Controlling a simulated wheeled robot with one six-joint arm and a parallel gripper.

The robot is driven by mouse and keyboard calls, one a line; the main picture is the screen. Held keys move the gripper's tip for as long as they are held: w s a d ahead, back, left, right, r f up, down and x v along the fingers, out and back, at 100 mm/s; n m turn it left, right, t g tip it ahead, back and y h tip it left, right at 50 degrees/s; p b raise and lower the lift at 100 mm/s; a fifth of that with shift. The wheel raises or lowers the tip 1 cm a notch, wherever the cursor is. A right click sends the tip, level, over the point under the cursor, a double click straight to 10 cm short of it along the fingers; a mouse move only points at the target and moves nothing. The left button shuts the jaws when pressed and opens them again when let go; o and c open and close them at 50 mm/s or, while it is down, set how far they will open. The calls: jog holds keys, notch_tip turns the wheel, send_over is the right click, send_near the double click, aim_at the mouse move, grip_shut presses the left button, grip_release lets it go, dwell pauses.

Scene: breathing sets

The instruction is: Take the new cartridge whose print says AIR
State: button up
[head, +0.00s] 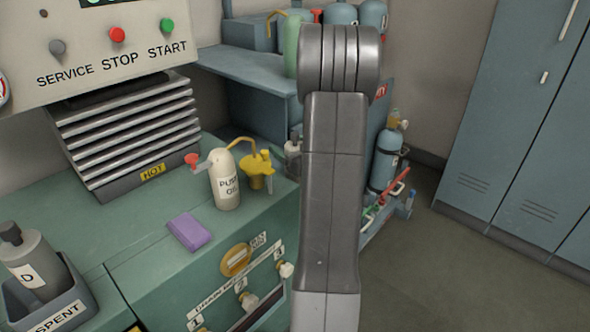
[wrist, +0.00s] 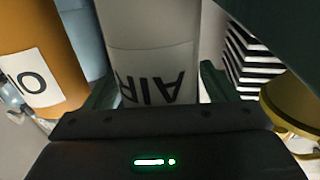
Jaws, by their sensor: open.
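A pale cartridge (wrist: 150,45) with AIR printed on its white label stands close ahead in the wrist view, its print upside down there. My gripper (wrist: 155,88) is open, with one dark green finger on each side of this cartridge. I cannot tell whether either finger touches it. An orange cartridge (wrist: 38,60), its white label showing an O, is just left of the left finger. In the head view my own arm covers the middle, and neither my gripper nor the AIR cartridge can be made out.
A grey cartridge marked D (head: 30,262) stands in the SPENT box (head: 62,308). An oil bottle (head: 225,182), a yellow can (head: 257,170) and a purple block (head: 190,232) are on the green bench (head: 150,262). Blue lockers (head: 530,130) stand right. A striped thing (wrist: 248,62) is right of the gripper.

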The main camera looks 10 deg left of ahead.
jog(key=c, duration=1.6)
jog(key=shift+r, duration=0.1)
